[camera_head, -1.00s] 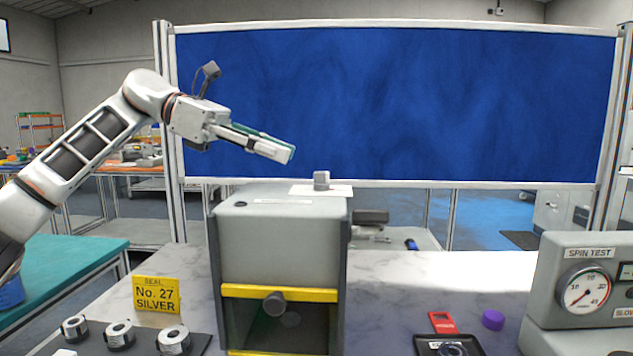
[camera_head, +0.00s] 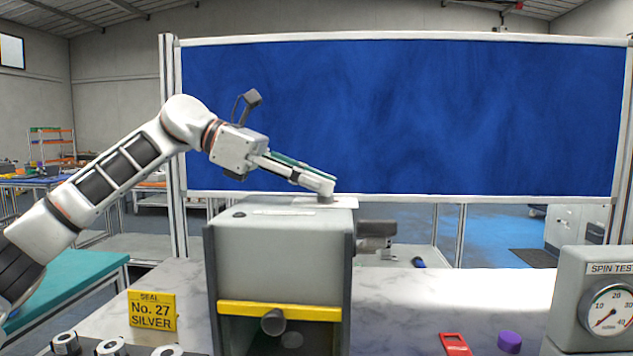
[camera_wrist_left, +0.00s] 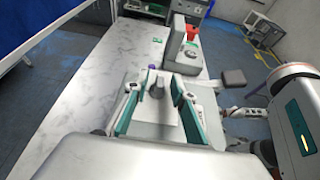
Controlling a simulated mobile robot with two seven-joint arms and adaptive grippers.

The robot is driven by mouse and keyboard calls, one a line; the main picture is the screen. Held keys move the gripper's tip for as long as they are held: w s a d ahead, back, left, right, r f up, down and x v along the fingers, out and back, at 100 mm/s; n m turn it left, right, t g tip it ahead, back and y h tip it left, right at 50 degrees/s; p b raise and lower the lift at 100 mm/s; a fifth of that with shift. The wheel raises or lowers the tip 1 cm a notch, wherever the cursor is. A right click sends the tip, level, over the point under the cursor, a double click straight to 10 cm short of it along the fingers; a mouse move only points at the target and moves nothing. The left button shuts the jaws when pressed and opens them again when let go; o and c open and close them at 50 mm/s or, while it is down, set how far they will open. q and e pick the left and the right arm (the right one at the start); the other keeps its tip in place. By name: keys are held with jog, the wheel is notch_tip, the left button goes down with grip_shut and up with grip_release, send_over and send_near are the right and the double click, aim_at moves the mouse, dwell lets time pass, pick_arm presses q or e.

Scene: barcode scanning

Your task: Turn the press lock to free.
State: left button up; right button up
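The grey press (camera_head: 280,250) stands on the marble-look table, with a yellow bar and a round dark knob (camera_head: 273,322) at its front. The press lock is a small grey knob (camera_wrist_left: 157,88) on a pale plate on top of the press. My left gripper (camera_head: 328,190) reaches in from the left and points down at the plate, its tips hiding most of the lock in the head view. In the left wrist view its two fingers stand apart on either side of the lock, with gaps visible. Whether either finger touches it is unclear.
A yellow sign reading "SEAL No. 27 SILVER" (camera_head: 152,311) stands left of the press, with several metal rings in front. A spin tester (camera_head: 595,300) is at the right. A red piece (camera_head: 455,344) and a purple cylinder (camera_head: 509,341) lie between.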

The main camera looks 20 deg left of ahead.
pick_arm(q)
grip_shut()
